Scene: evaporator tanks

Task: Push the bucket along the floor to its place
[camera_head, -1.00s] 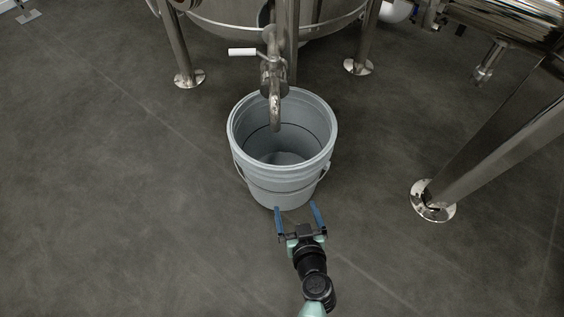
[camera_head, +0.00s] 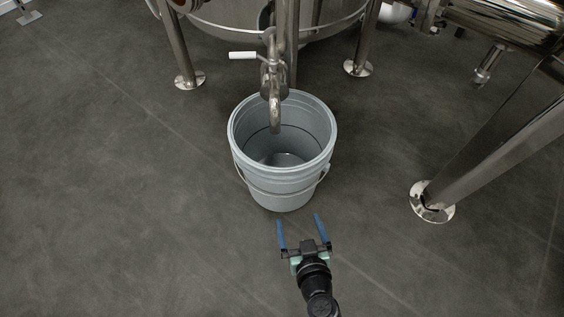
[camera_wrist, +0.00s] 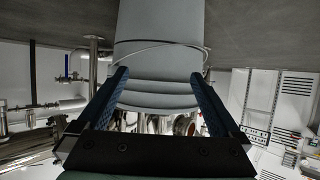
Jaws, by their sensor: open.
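The grey bucket (camera_head: 284,190) stands upright on the floor, its wire handle hanging down the near side. Its open mouth is under the tap spout (camera_head: 274,112) of the steel tank, and the spout's end overlaps the opening in the head view. The inside looks empty. My gripper (camera_head: 300,218) is open, with two blue fingers pointing at the bucket's near side and a small gap of floor between. In the wrist view the bucket (camera_wrist: 160,60) shows upside down beyond and between the spread fingers (camera_wrist: 162,95). Nothing is held.
The steel tank (camera_head: 225,22) stands behind the bucket on legs, with round feet (camera_head: 190,80) left and right of it. A thick slanted steel leg (camera_head: 480,165) with a round foot stands at the right. The floor (camera_head: 110,200) is clear at left and in front.

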